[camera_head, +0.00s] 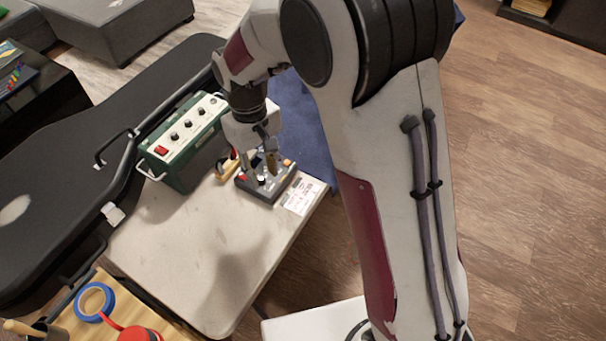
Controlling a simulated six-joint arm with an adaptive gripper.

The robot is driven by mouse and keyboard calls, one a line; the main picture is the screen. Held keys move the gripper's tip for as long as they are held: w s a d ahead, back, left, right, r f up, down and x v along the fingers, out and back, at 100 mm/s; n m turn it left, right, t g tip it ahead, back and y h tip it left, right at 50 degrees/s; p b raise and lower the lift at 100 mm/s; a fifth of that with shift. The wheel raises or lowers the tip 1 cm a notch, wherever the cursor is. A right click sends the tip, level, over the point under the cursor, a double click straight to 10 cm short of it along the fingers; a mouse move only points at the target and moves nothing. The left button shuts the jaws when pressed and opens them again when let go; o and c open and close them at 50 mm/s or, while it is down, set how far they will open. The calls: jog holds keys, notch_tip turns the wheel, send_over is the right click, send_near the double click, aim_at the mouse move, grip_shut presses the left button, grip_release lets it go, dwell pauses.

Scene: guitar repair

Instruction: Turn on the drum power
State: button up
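A small dark grey box (266,189) with knobs and coloured buttons lies near the far right corner of the light table. A red button (242,178) shows at its left end and an orange one (288,162) at its far right. No label naming the drum can be read. My gripper (258,168) points down over the box, its fingers apart with a gap between them. It appears empty. The fingers hide part of the box's top, and I cannot tell whether they touch it. A green control box (186,140) with dark knobs and a red switch (161,150) stands to the left.
A white card with print (302,196) lies right of the grey box. A yellowish object (228,171) lies between the two boxes. A black guitar case (60,205) lies left of the table (180,247). Blue tape (95,301) is at front left. The table's middle is clear.

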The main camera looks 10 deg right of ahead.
jog(key=s+d+r+m+t, duration=0.1)
jog(key=s+d+r+m, duration=0.1)
jog(key=s+d+r, duration=0.4)
jog(key=shift+s+d+r+t, duration=0.35)
jog(key=shift+s+r, duration=1.15)
jog(key=shift+s, duration=0.5)
jog(key=s+d+r+m+t, duration=0.3)
jog(key=s+d+r+t, duration=0.2)
jog(key=s+d+r, duration=0.2)
jog(key=s+r, duration=0.2)
jog(key=s, duration=0.1)
jog(key=shift+r, duration=0.3)
dwell(0.5)
jog(key=shift+s, duration=0.1)
jog(key=shift+c, duration=0.4)
grip_shut()
